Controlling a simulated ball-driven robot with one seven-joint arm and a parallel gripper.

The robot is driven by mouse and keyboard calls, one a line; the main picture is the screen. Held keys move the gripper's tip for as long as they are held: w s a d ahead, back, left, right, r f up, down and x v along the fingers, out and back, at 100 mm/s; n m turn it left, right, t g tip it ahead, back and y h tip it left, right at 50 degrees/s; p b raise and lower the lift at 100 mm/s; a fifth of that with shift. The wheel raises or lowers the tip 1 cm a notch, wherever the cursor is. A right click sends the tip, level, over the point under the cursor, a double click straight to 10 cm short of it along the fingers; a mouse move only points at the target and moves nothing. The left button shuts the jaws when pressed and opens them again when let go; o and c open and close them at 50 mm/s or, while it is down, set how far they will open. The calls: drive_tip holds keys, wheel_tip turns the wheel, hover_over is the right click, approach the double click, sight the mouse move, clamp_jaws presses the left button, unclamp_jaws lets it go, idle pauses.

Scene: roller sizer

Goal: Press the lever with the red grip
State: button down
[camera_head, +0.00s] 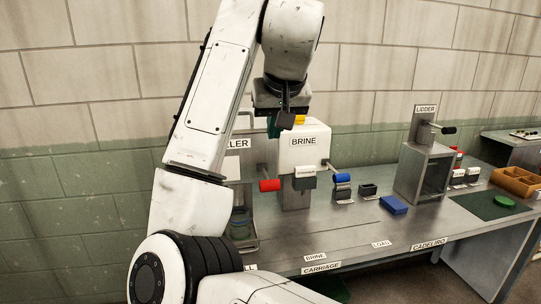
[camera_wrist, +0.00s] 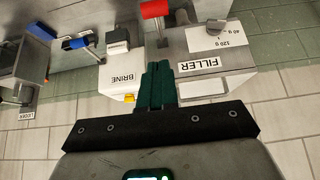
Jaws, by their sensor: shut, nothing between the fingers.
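The lever's red grip (camera_head: 270,185) sticks out at the front of the FILLER machine, left of the white BRINE machine (camera_head: 302,155). It also shows at the top edge of the wrist view (camera_wrist: 155,9), beyond my fingertips and apart from them. My gripper (camera_head: 274,127) is above the machines, high over the red grip, pointing down. Its dark green fingers (camera_wrist: 158,68) are together and empty. My arm hides part of the FILLER machine, whose label and dial side (camera_wrist: 215,48) show in the wrist view.
A blue-gripped lever (camera_head: 342,178) is on the right of the BRINE machine. A blue block (camera_head: 394,205) lies on the metal bench (camera_head: 350,230). The LIDDER stand (camera_head: 424,170) with a black-gripped lever rises further right. A yellow piece (camera_wrist: 129,98) sits by the BRINE machine's top.

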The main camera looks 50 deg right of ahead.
drive_tip(key=p, duration=0.1)
hover_over(270, 184)
wheel_tip(270, 184, down, 8)
drive_tip(key=shift+w+r, duration=0.1)
drive_tip(key=shift+r, duration=0.15)
wheel_tip(270, 184, down, 3)
drive_tip(key=shift+f+p, duration=0.15)
drive_tip(key=shift+p, duration=0.25)
drive_tip(key=shift+s+f, duration=0.2)
drive_tip(key=shift+f, duration=0.4)
